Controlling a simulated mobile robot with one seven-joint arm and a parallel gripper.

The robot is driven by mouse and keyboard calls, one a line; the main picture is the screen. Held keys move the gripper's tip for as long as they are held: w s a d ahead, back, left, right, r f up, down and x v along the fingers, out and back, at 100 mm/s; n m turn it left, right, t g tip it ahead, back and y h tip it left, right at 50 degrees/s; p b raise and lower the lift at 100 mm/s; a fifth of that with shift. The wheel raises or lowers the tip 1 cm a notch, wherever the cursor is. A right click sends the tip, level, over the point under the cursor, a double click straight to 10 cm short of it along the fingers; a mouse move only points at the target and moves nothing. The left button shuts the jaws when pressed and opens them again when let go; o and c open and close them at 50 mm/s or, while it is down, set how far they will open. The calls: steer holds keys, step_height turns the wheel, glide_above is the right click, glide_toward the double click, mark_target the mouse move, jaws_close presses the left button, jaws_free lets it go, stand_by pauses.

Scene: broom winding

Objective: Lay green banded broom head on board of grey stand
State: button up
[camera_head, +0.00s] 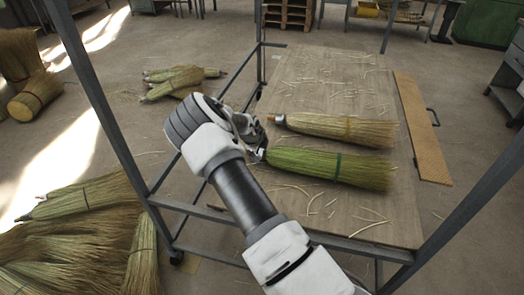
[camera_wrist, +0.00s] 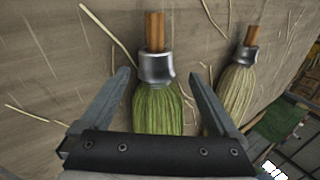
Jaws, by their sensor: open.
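The green banded broom head (camera_head: 330,166) lies on its side on the wooden board (camera_head: 290,70) of the grey stand (camera_head: 97,95). Its bristles point right and its neck end is beside my gripper (camera_head: 254,140). In the wrist view my gripper (camera_wrist: 160,76) is open, with one finger to each side of the green head's metal collar (camera_wrist: 157,67) and upper bristles (camera_wrist: 157,108). I cannot tell whether the fingers are level with it or above it. The wooden stub (camera_wrist: 155,30) sticks out beyond the collar.
Loose straws litter the board. A perforated strip (camera_head: 420,125) runs along its right side. Grey posts frame the stand. Broom heads (camera_head: 85,220) lie on the floor left.

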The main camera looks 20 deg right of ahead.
steer(key=s+a+r+n+y+p, duration=0.15)
steer(key=s+a+r+n, duration=0.25)
steer(key=s+r, duration=0.45)
steer(key=s+a+r+n+y, duration=0.25)
steer(key=s+r+n, duration=0.3)
steer(key=r, duration=0.65)
steer(key=s+a+r+n+y, duration=0.2)
steer(key=s+a+r+n, duration=0.25)
steer(key=s+r, duration=0.5)
steer(key=s+r+n, duration=0.2)
steer(key=s+n, duration=0.2)
steer(key=s, duration=0.2)
steer(key=s+r+n+h, duration=0.1)
steer(key=s+r+n, duration=0.2)
steer(key=s, duration=0.3)
steer(key=s+r+n+t+h, duration=0.1)
steer(key=s+r+n, duration=0.2)
steer(key=s+n, duration=0.2)
steer(key=shift+s, duration=0.85)
steer(key=shift+a, duration=0.1)
